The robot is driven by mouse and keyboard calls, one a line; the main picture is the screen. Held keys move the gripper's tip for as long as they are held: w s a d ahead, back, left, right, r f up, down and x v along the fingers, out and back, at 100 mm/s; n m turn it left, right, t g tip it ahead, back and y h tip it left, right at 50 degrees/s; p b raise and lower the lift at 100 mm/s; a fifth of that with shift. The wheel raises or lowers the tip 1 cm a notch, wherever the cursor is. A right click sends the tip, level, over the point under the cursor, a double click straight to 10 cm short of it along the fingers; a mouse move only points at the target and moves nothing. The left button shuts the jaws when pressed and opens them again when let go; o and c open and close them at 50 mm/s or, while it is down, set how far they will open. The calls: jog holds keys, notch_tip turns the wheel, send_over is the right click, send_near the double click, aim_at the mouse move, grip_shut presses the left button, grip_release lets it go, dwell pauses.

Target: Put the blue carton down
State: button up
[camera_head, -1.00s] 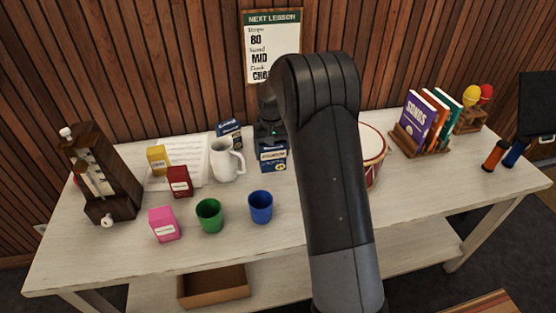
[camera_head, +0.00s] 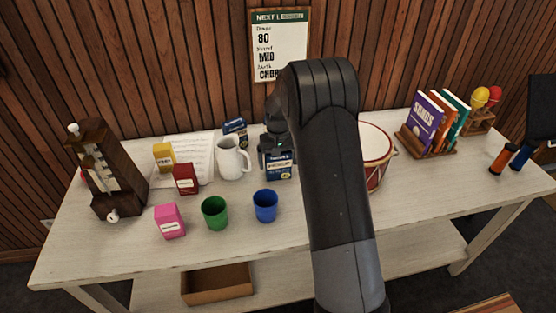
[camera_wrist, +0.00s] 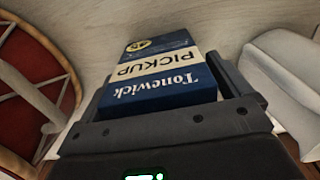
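A blue carton with a cream label band (camera_head: 280,170) is held between the fingers of my gripper (camera_head: 279,154), to the right of the white pitcher (camera_head: 233,160). In the wrist view the carton (camera_wrist: 160,75) reads "Tonewick PICKUP" and fills the space between the two fingers (camera_wrist: 165,100). The carton is low over the white table (camera_head: 320,232); I cannot tell whether its bottom touches. A second blue box (camera_head: 235,127) stands behind the pitcher.
A drum (camera_head: 375,155) stands right of the carton, partly behind my arm. Blue (camera_head: 265,206) and green (camera_head: 214,213) cups stand in front. Pink (camera_head: 170,221), red (camera_head: 186,179) and yellow (camera_head: 164,156) boxes are at left, near a metronome (camera_head: 105,170).

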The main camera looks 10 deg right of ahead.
jog(key=shift+o, duration=0.2)
notch_tip(320, 180, up, 12)
jog(key=shift+r, duration=0.15)
jog(key=s+r+t, duration=0.1)
jog(key=s+r, duration=0.4)
jog(key=s, duration=0.4)
jog(key=s+r+t, duration=0.1)
jog(key=s+r, duration=0.3)
jog(key=s, duration=0.6)
jog(key=s+r+t, duration=0.2)
jog(key=s+r, duration=0.3)
jog(key=s, duration=0.4)
jog(key=shift+s+r, duration=0.2)
jog(key=shift+r, duration=0.15)
jog(key=shift+t, duration=0.8)
jog(key=s+f, duration=0.1)
jog(key=s, duration=0.2)
jog(key=s+f, duration=0.1)
jog(key=s, duration=0.5)
jog(key=shift+s+f, duration=0.35)
jog(key=shift+f, duration=0.05)
